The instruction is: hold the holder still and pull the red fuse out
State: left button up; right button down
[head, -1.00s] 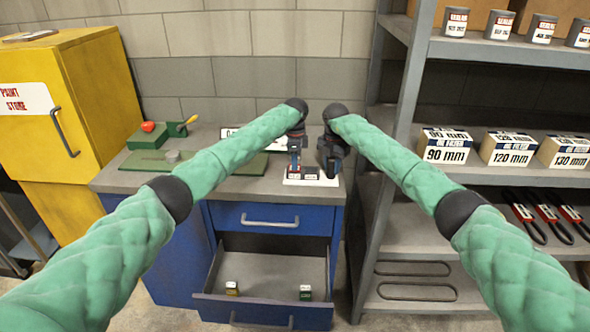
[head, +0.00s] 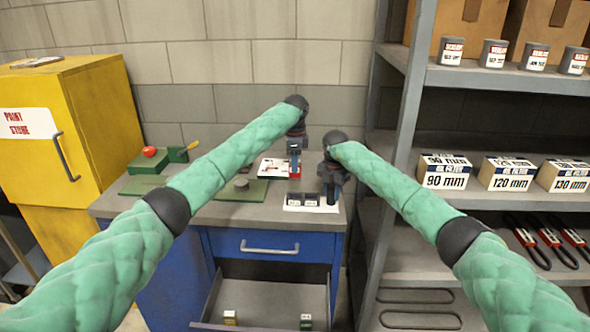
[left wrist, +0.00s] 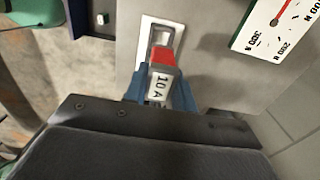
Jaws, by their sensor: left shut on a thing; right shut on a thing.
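The red fuse (left wrist: 162,56), with a white "10 A" label, is between the blue fingers of my left gripper (left wrist: 160,92) in the left wrist view. In the head view my left gripper (head: 294,165) is shut on it, with a bit of red showing at the tips, above and apart from the holder. The dark holder (head: 312,200) with small white labels stands on a white sheet (head: 296,208) near the bench's front right. My right gripper (head: 331,190) is shut on the holder's right end, and its fingers partly hide that end.
A green mat (head: 245,192) lies left on the grey bench. Below, an open drawer (head: 265,297) holds two small labelled items. A metal shelf (head: 395,150) rises close to the right.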

jog(key=c, duration=1)
grip_release()
